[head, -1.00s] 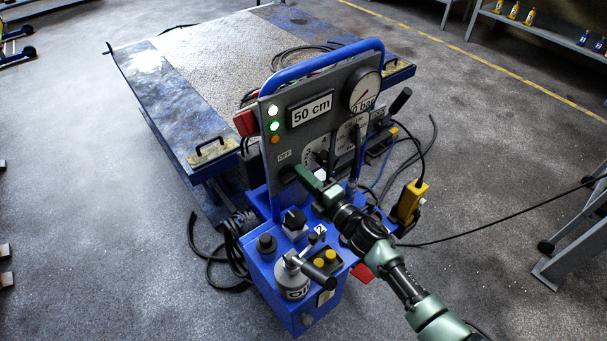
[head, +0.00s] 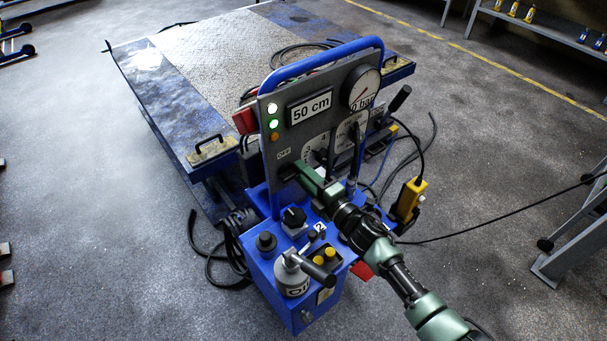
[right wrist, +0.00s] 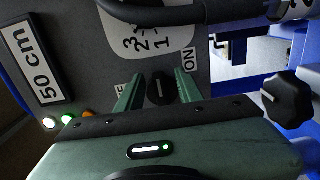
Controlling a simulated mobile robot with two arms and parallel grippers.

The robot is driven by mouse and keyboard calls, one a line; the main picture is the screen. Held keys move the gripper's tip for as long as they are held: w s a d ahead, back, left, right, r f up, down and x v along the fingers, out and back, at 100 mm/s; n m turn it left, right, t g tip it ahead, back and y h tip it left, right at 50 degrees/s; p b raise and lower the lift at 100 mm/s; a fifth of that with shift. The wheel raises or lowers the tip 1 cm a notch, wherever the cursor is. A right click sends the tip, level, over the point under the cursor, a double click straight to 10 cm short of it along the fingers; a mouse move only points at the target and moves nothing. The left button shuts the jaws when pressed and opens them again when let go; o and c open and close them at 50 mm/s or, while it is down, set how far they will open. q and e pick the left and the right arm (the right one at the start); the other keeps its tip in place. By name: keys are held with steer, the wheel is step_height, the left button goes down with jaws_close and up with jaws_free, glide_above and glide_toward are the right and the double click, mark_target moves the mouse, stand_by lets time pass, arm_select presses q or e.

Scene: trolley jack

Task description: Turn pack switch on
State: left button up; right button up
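The pack switch is a black rotary knob (right wrist: 162,88) on the grey panel (right wrist: 215,75), between a partly hidden OFF label and an ON label (right wrist: 188,60) in the right wrist view. A short pale mark on the knob runs roughly up and down in that view. My right gripper (right wrist: 160,85) has its two green fingers on either side of the knob, with narrow gaps showing, so it looks open around it. In the head view my right gripper (head: 297,171) is at the panel's lower left and hides the knob. My left gripper is not in view.
A 50 cm display (head: 310,107), lit indicator lamps (head: 274,124) and a pressure gauge (head: 364,89) are on the panel. A black lever (head: 355,150) stands right of the gripper. The blue pump unit (head: 290,310) with knobs is below; the lift table (head: 215,65) is behind.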

steer(key=v, duration=0.7)
steer(key=shift+s+d, duration=0.2)
steer(key=shift+s, duration=0.1)
